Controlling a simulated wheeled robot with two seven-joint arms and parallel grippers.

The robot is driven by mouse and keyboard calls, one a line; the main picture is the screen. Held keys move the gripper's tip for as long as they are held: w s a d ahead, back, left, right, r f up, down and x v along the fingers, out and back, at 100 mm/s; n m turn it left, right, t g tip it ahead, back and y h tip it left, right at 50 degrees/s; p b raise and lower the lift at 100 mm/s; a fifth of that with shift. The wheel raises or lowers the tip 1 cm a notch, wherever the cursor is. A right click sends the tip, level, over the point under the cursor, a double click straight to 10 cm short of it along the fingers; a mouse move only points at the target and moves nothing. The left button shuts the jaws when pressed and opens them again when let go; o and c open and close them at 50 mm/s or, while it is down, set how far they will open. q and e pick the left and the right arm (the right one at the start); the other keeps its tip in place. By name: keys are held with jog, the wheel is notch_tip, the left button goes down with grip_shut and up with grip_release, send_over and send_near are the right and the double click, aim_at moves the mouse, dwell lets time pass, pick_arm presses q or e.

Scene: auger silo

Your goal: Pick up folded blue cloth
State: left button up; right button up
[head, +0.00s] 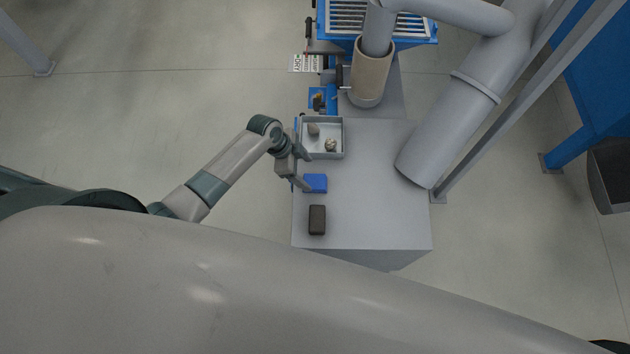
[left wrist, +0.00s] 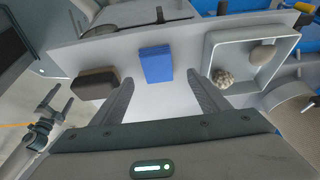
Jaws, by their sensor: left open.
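The folded blue cloth (head: 316,183) lies on the grey table between a tray and a dark block. In the left wrist view the cloth (left wrist: 157,65) is a small blue block shape ahead of the fingers, between their lines. My left gripper (head: 305,172) is open and empty, at the cloth's upper left side in the head view. Its two fingers (left wrist: 161,95) are spread wide in the wrist view, and the cloth is not between the pads. My right gripper is not seen in the head view.
A grey tray (head: 342,137) with two stone-like lumps stands beyond the cloth. A dark brown block (head: 317,220) lies on the near side. The table (head: 375,215) is bare to the right, with a large grey pipe (head: 437,135) over it.

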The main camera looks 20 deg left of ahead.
aim_at(314, 181)
pick_arm(q)
jog(key=shift+d+f, duration=0.15)
jog(key=shift+f, duration=0.35)
jog(key=shift+p+x, duration=0.75)
jog(key=shift+x, duration=0.55)
jog(key=shift+s+x, duration=0.2)
jog(key=shift+x, duration=1.1)
jog(key=shift+d, duration=0.1)
jog(key=shift+c, duration=0.4)
jog(key=c, duration=1.1)
jog(key=shift+o, duration=0.2)
jog(key=shift+r, duration=0.2)
